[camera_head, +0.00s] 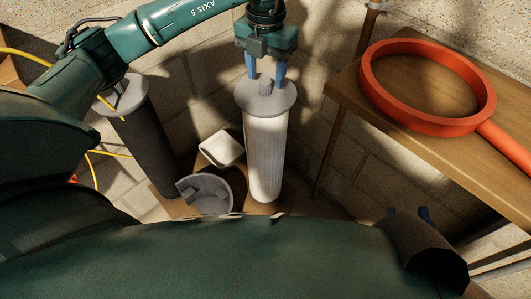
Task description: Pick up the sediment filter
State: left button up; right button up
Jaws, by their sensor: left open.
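The white pleated cylinder with a grey disc cap, which looks like the sediment filter (264,158), stands upright near the middle of the head view. A small knob rises from the centre of its cap. My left gripper (265,76) comes down from above with its blue fingers apart, one on each side of the knob. The gripper is open; I cannot tell whether the fingers touch the knob. My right gripper (408,213) shows only as blue tips at the lower right, mostly hidden behind my own arm.
A dark cylinder (146,150) with a grey cap stands at the left. A grey round housing (209,190) and a white cup-like piece (222,148) lie between the cylinders. An orange-red ring wrench (375,96) lies on a wooden table (431,75) at the right. A block wall is close behind.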

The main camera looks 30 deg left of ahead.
pick_arm(q)
notch_tip(320, 180, down, 2)
jog(key=shift+f, duration=0.25)
grip_shut()
dwell(0.4)
jog(key=shift+r, duration=0.1)
